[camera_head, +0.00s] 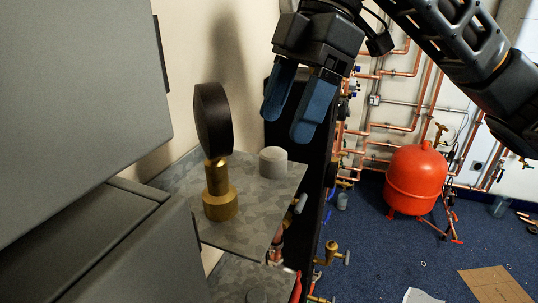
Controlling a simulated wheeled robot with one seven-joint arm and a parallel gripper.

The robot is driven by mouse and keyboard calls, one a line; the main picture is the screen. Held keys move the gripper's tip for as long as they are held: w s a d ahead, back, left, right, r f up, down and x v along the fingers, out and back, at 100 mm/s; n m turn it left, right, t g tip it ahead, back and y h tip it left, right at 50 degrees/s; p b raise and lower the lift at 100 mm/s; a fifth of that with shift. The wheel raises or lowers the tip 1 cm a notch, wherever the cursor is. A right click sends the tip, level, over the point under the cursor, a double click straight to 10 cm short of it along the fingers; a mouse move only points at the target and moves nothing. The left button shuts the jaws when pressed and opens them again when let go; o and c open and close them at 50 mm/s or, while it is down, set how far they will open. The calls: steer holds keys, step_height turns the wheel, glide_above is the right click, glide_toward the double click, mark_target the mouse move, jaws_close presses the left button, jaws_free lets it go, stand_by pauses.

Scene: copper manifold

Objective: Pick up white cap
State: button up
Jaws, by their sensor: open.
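The white cap (273,162) is a short, pale grey-white cylinder. It stands on the grey mottled shelf top (262,206), near its back right edge. My gripper (286,124) has two blue fingers and hangs above the cap, slightly to its right in the picture. The fingers are apart with nothing between them. They do not appear to touch the cap, though their exact height above it is hard to judge.
A brass fitting with a black round gauge (213,122) stands left of the cap. Grey cabinets (75,100) fill the left side. A red tank (416,181) and copper pipes are at the right. A cardboard sheet (496,287) lies on the blue floor.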

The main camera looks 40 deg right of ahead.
mark_target(275, 151)
steer(key=shift+p+x, duration=0.35)
steer(key=shift+x, duration=2.25)
steer(key=shift+d, duration=0.1)
steer(key=shift+s, duration=0.1)
steer(key=c, duration=1)
steer(key=shift+o, duration=0.2)
steer(key=shift+r, duration=0.1)
